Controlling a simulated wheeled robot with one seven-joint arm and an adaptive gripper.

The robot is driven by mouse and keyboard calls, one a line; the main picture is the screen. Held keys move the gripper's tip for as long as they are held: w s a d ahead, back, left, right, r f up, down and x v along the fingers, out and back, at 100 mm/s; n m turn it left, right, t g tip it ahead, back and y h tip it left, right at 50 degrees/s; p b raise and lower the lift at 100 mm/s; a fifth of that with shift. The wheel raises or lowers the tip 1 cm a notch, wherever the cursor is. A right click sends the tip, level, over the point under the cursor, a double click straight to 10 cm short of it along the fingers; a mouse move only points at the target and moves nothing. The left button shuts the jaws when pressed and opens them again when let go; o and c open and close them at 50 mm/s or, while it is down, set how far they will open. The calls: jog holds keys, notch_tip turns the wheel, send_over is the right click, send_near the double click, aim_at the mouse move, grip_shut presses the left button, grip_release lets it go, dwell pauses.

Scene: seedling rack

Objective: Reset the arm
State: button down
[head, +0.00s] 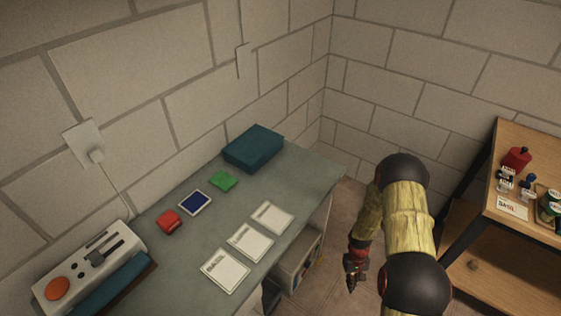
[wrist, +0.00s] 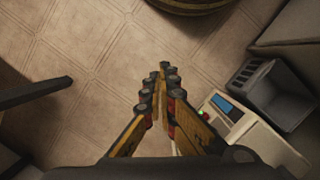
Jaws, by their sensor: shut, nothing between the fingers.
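My gripper (head: 350,284) hangs beside the right side of the grey-green bench, over the floor, apart from bench and rack. In the head view my arm (head: 408,225) bends down to it in the right half. In the wrist view my gripper (wrist: 162,72) points down at the tiled floor (wrist: 90,60), its fingers together and nothing between them.
The bench (head: 185,250) holds several cards (head: 250,242), a red block (head: 169,221), a green block (head: 223,181), a teal box (head: 253,148) and a grey device (head: 90,268). A wooden rack (head: 535,150) with small bottles stands right. A pale machine (wrist: 250,130) stands on the floor.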

jog(key=s+a+r+m+p, duration=0.1)
jog(key=s+a+r, duration=0.1)
jog(key=r, duration=1.3)
jog(key=s+a+r+p, duration=0.1)
jog(key=r, duration=1.4)
jog(key=s+a+r+t+p, duration=0.1)
jog(key=s+r, duration=0.3)
jog(key=r, duration=0.8)
jog(key=s+a+r+t+p, duration=0.1)
jog(key=s+a+r+t, duration=0.2)
jog(key=r, duration=0.9)
jog(key=s+a+r+t+p, duration=0.1)
jog(key=s+r+t, duration=0.3)
jog(key=r, duration=0.7)
jog(key=s+a, duration=0.1)
jog(key=s, duration=0.1)
jog(key=shift+s+a+r, duration=0.3)
jog(key=shift+a+r, duration=0.05)
jog(key=shift+r, duration=0.05)
jog(key=c, duration=2.6)
grip_release()
